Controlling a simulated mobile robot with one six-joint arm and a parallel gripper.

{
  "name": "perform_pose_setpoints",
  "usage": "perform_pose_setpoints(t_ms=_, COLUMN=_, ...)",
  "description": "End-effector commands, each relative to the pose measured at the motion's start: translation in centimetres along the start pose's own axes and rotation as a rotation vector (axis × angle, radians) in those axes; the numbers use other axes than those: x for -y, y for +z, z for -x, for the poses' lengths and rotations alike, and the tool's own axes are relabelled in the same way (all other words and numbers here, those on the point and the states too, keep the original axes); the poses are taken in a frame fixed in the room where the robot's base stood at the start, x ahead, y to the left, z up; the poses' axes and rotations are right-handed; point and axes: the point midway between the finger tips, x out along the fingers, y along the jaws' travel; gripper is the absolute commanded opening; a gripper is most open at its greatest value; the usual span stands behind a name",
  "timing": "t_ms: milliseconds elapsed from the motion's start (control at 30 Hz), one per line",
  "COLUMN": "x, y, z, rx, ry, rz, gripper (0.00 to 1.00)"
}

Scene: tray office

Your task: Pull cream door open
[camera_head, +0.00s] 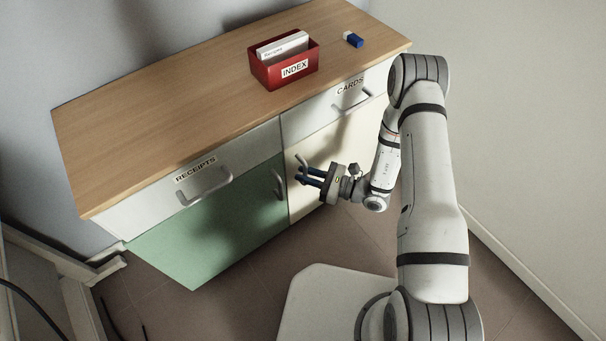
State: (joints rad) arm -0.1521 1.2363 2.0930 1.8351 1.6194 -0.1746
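The cream door (305,196) is on the right half of the cabinet, below the drawer labelled CARDS, and looks closed. Its curved metal handle (301,159) is near the door's left edge; only the upper part shows clearly. A small gap shows between the fingers. The fingertips overlap the lower part of the handle in the picture, so I cannot tell whether they touch or clasp it.
The green door (205,235) with its own handle (279,185) is on the left, below the RECEIPTS drawer (195,187). A red INDEX box (285,66) with cards and a blue-and-white object (353,39) rest on the wooden top (170,115). A wall is at right.

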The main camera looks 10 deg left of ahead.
Motion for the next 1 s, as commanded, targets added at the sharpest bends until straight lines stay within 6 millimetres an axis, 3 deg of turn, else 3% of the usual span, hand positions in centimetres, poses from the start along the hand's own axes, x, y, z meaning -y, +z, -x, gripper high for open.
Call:
perform_pose_setpoints(t_ms=333, x=0.0, y=0.0, z=-0.4, rx=0.0, ry=0.0, rz=0.0, gripper=0.16)
perform_pose_setpoints(t_ms=533, x=0.0, y=0.0, z=-0.4, rx=0.0, ry=-0.001, rz=0.0, gripper=0.0)
perform_pose_setpoints(t_ms=867, x=0.1, y=0.0, z=-0.3, rx=0.0, ry=-0.003, rz=0.001, gripper=0.0)
perform_pose_setpoints(t_ms=900, x=-0.1, y=0.0, z=-1.4, rx=0.0, ry=0.003, rz=0.002, gripper=0.0)
perform_pose_setpoints(t_ms=1000, x=0.0, y=0.1, z=-0.6, rx=0.001, ry=0.003, rz=0.002, gripper=0.0)
